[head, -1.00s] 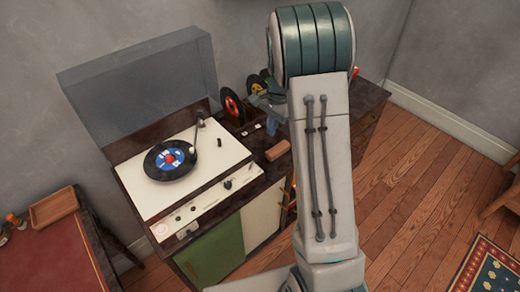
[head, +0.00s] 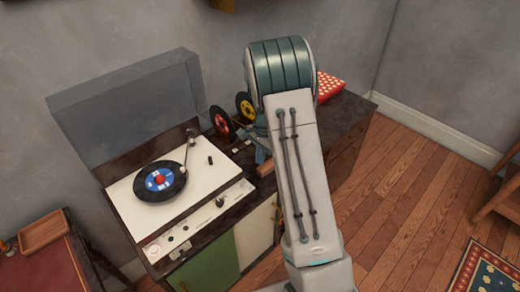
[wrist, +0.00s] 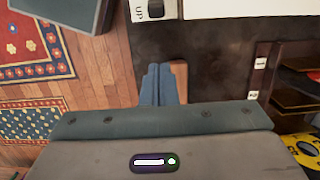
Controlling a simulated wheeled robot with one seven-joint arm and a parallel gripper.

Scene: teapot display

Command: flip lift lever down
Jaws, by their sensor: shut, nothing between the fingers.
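A small dark lever (wrist: 155,8) with the word UP beside it shows at the top edge of the wrist view, partly cut off. It sits by the front right end of the white record player (head: 119,203); in the head view I cannot pick it out for sure. My gripper (wrist: 160,70) is shut and empty, its blue fingertips below the lever in the wrist view and apart from it. In the head view my gripper (head: 260,143) is partly behind my arm, to the right of the player. A wooden block (wrist: 179,78) lies right beside the fingertips in the wrist view.
A record (head: 160,181) lies on the platter under the tonearm (head: 187,155). The clear lid (head: 135,110) stands open behind.

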